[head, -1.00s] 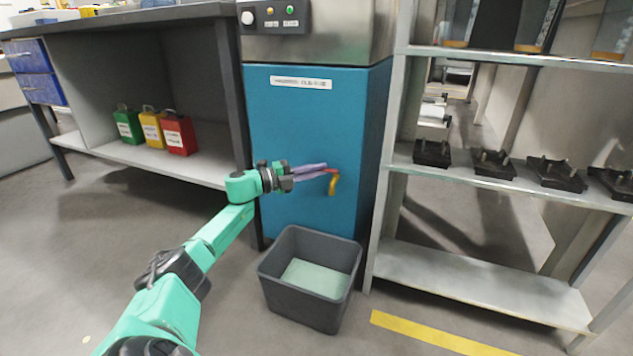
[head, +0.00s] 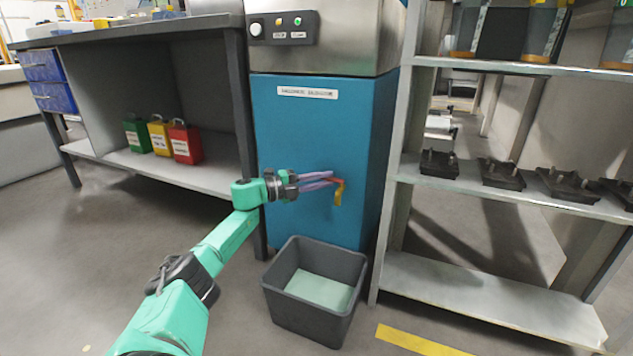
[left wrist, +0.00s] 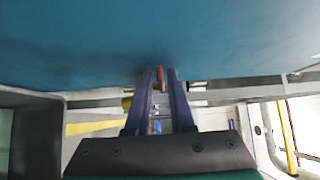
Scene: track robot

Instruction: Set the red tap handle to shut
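The tap sticks out of the blue cabinet front (head: 305,130). Its red handle (head: 338,182) is small and partly hidden by my fingers in the head view. The yellow spout (head: 338,197) hangs down below it. My left gripper (head: 332,179) reaches in from the left with its purple fingers at the handle. In the left wrist view the red handle (left wrist: 160,74) stands between the two fingertips (left wrist: 160,78), with a narrow gap on each side. The fingers look open around it, not clamped. My right gripper is not in view.
A dark grey bin (head: 314,315) stands on the floor below the tap. A metal shelf rack (head: 392,200) is close on the right. A workbench (head: 235,110) with green, yellow and red containers (head: 186,144) below is on the left. Open floor lies at the lower left.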

